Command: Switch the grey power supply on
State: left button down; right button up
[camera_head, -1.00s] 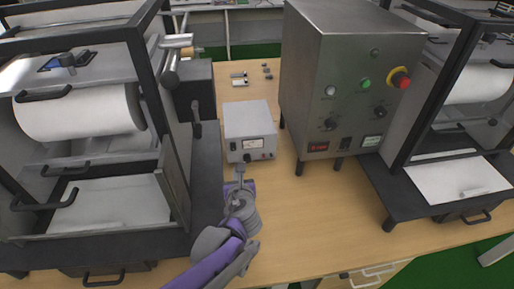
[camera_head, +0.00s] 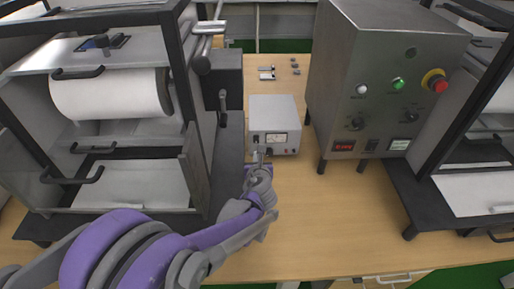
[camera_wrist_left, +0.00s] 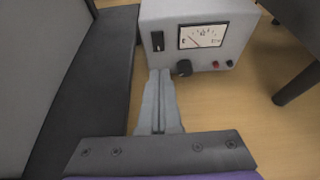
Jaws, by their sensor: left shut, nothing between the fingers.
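The grey power supply (camera_head: 274,113) is a small box on the wooden table, and it also shows in the left wrist view (camera_wrist_left: 195,10). The needle points toward the left of the scale. My left gripper (camera_head: 258,156) is shut and empty, in front of the panel's lower left part. In the wrist view its fingertips (camera_wrist_left: 160,72) are just below the switch; contact cannot be told. My right gripper is not in view.
A black-framed machine with a white roll (camera_head: 110,95) stands close on the left. A large steel control cabinet (camera_head: 385,80) with an emergency stop (camera_head: 436,82) stands on the right. Small metal parts (camera_head: 267,73) lie behind the supply. The table (camera_head: 320,215) in front is clear.

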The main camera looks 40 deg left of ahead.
aim_at(257, 142)
pick_arm(q)
jog(key=x, duration=0.4)
jog(key=r+x, duration=0.1)
jog(key=x, duration=0.1)
jog(key=shift+w+a, duration=0.3)
jog(key=shift+w+a+f+b, duration=0.1)
jog(key=shift+w+f+b, duration=0.1)
jog(key=shift+b, duration=0.15)
jog(key=shift+r, duration=0.2)
jog(key=shift+r+p, duration=0.6)
jog(key=shift+r, duration=0.1)
